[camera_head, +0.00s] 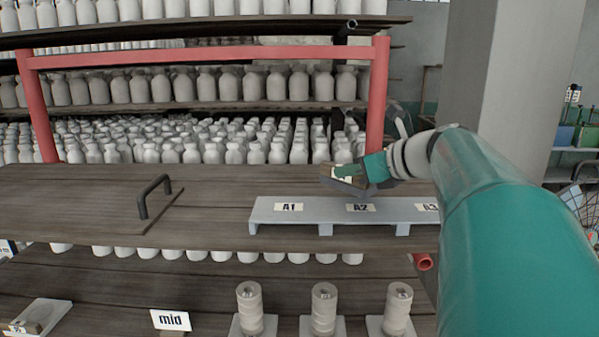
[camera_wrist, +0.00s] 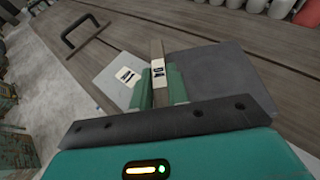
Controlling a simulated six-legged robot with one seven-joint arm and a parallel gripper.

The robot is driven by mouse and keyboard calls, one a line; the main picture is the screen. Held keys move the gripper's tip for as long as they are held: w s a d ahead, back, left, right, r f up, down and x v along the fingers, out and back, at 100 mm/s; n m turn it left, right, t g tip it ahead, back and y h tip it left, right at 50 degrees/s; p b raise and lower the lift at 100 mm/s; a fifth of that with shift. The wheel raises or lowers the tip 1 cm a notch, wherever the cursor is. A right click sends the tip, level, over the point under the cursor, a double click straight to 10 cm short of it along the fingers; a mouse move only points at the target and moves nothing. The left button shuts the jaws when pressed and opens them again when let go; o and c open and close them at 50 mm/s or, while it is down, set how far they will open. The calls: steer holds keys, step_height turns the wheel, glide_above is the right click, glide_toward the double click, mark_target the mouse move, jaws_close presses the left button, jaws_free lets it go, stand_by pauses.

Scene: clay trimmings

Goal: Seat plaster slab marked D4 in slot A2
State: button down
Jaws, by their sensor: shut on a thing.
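The grey slotted rack (camera_head: 300,213) stands on the wooden shelf board, with slot labels A1 (camera_head: 289,207), A2 (camera_head: 360,208) and A3 along it. My gripper (camera_head: 346,172) is above and behind the rack, nearest A2, and points left. It is shut on a thin brown slab (camera_wrist: 156,48), held clear of the rack in the head view. In the wrist view the slab is seen edge-on between my green fingers (camera_wrist: 160,86); its small white label seems to read D4. The A1 label (camera_wrist: 127,76) shows left of the fingers. The A2 and A3 labels are hidden there.
A black handle (camera_head: 152,197) rises from the board left of the rack. Red posts and a red bar (camera_head: 210,56) frame the shelf behind, which is full of pale bottles. Bare board lies behind the rack.

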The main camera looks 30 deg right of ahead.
mark_target(350, 185)
steer(key=shift+a+f, duration=0.25)
steer(key=shift+f, duration=0.15)
steer(key=shift+s+a, duration=0.1)
steer(key=shift+s, duration=0.1)
steer(key=shift+f, duration=0.15)
steer(key=shift+w, duration=0.15)
steer(key=shift+f, duration=0.55)
steer(key=c, duration=1.4)
jaws_free()
steer(key=shift+o, duration=0.2)
